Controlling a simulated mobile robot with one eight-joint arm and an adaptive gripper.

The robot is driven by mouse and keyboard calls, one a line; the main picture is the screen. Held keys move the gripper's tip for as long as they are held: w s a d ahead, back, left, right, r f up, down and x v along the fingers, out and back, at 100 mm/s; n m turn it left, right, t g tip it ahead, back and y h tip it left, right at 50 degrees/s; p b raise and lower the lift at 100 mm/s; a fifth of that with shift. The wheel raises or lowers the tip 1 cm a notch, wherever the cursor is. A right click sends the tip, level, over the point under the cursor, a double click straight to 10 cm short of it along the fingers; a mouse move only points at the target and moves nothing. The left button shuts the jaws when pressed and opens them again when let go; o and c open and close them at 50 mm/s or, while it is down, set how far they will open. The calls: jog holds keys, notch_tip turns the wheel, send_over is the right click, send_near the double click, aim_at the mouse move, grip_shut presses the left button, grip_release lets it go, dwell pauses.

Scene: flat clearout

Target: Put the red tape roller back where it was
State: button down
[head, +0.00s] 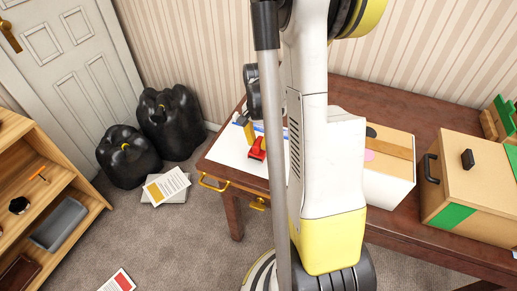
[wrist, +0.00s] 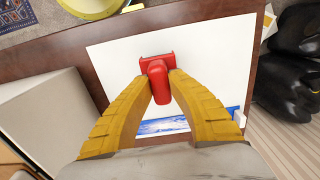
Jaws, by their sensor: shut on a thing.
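The red tape roller (head: 257,149) is over the white sheet at the left end of the brown table, left of my white arm in the head view. In the wrist view the red tape roller (wrist: 158,80) is between the yellow fingers of my gripper (wrist: 161,88), which are shut on its narrow body. It also shows in the head view, where my gripper (head: 251,136) is partly hidden by my arm. The white sheet (wrist: 110,65) has a blue picture along one edge. I cannot tell whether the roller touches the sheet.
A cardboard box (head: 391,170) stands right of my arm, with a lidded box with black handles (head: 468,190) beyond it. Black bags (head: 171,120) sit on the floor by the door. A wooden shelf (head: 60,172) stands at the left. Papers (head: 166,186) lie on the carpet.

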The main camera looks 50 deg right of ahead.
notch_tip(320, 180, down, 2)
jog(key=shift+f+b, duration=0.2)
jog(key=shift+b, duration=0.2)
jog(key=shift+r, duration=0.15)
jog(key=c, duration=1.7)
grip_release()
jog(key=shift+f, duration=0.25)
jog(key=o, duration=0.3)
jog(key=shift+r, duration=0.1)
